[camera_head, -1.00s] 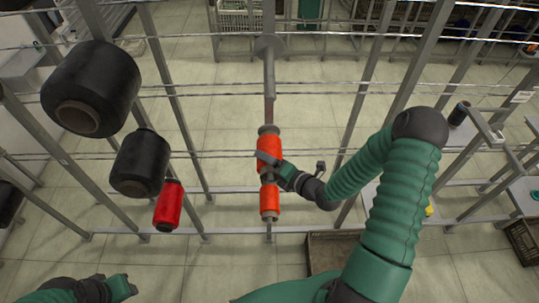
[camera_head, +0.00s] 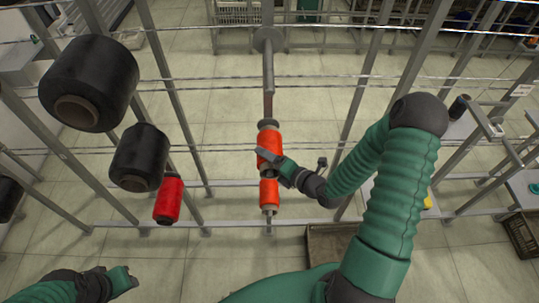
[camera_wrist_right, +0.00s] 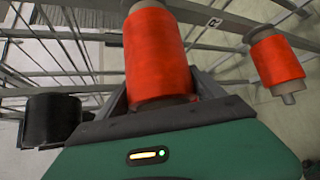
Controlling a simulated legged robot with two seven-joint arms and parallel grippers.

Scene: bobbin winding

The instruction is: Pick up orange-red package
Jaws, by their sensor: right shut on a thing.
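An orange-red package (camera_head: 270,137), a thread bobbin with dark ends, is held in my right gripper (camera_head: 268,160) near the middle of the head view. The gripper is shut on its lower part. The package also fills the top middle of the right wrist view (camera_wrist_right: 157,50), between the fingers. A grey rod stands just behind its far end in the head view. A second orange-red package (camera_head: 269,192) is just below it and shows at the right of the wrist view (camera_wrist_right: 277,60). My left gripper (camera_head: 123,282) is low at the left, away from the packages; its jaw opening is unclear.
A metal rack with thin bars spans the view. Two black bobbins (camera_head: 103,75) (camera_head: 147,150) and a red bobbin (camera_head: 168,199) hang at the left. A brown crate (camera_head: 325,243) stands on the floor below.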

